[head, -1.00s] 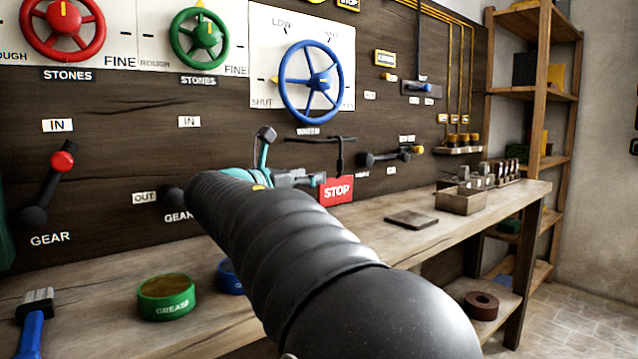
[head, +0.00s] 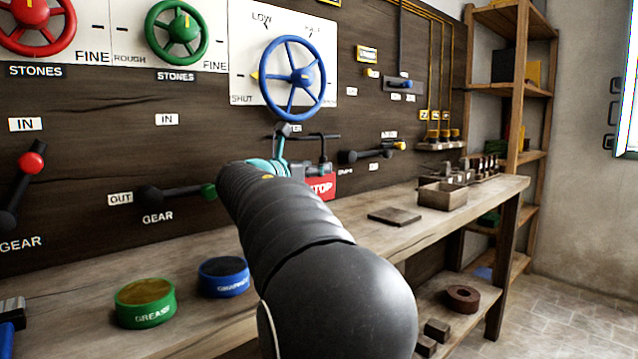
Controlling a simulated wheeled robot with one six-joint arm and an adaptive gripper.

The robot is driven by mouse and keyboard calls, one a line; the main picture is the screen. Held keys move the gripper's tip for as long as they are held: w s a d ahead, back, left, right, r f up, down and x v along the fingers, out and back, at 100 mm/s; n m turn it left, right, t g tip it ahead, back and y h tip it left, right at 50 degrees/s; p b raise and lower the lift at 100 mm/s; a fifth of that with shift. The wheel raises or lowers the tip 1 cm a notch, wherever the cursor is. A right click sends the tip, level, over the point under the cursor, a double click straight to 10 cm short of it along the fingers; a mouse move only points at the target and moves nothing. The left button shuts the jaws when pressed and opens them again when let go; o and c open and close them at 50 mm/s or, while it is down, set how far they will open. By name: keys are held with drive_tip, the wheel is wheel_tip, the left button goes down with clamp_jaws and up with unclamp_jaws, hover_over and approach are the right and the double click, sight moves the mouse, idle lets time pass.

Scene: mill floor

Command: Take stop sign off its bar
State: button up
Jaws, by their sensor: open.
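The red stop sign (head: 322,187) with white lettering hangs below a dark bar (head: 318,136) on the wooden panel, under the blue wheel. A dark hanger (head: 323,152) runs from the bar down towards the sign. My gripper (head: 318,170) is at the sign's upper edge, by the lower part of the hanger, and is open. My arm hides the sign's left part. Whether the fingers stand around the hanger or only beside it, I cannot tell.
Below is a wooden bench (head: 400,228) with a green grease tin (head: 145,302), a blue tin (head: 223,276), a flat dark block (head: 395,216) and a wooden box (head: 442,195). A black lever (head: 365,155) sticks out right of the sign. Shelves (head: 510,90) stand at right.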

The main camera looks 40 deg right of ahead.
drive_tip(key=x, duration=0.3)
drive_tip(key=shift+d, duration=0.4)
drive_tip(key=shift+c, duration=0.2)
clamp_jaws()
drive_tip(key=shift+r, duration=0.15)
